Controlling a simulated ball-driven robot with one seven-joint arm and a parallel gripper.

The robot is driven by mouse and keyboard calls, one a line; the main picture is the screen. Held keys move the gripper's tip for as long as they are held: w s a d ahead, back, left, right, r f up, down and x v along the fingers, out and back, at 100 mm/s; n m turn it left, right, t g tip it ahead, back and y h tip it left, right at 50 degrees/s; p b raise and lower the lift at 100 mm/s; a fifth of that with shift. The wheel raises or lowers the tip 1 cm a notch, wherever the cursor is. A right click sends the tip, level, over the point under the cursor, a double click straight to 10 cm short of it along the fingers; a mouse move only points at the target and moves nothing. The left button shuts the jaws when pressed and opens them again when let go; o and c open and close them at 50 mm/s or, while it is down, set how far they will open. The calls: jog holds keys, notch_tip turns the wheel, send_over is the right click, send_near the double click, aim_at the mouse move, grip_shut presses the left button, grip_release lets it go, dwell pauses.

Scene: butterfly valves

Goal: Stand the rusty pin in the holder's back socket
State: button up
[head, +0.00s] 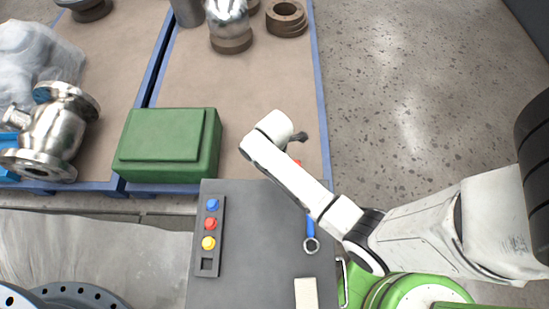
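A narrow dark holder (205,240) lies along the left of the grey work top. A blue piece, a red piece and a yellow piece sit in a row on it, blue at the back. A square opening shows at its front end. I cannot make out a rusty pin for sure; my arm covers part of the work top's right side. My gripper (300,137) shows only as a small dark shape at the end of my white arm, beyond the work top's back edge. Its fingers are too small to tell open from shut, or whether anything is in them.
The grey work top (265,220) is clear in the middle. A blue-handled ring tool (311,240) and a pale block (306,293) lie on its right. A small red thing (297,163) shows beside my arm. A green box (168,145) stands behind, near a metal valve (55,130).

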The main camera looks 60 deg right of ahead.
dwell(0.3)
jog(key=o, duration=1.6)
jog(key=shift+r, duration=0.15)
jog(key=shift+r+p, duration=3.4)
jog(key=shift+p, duration=0.35)
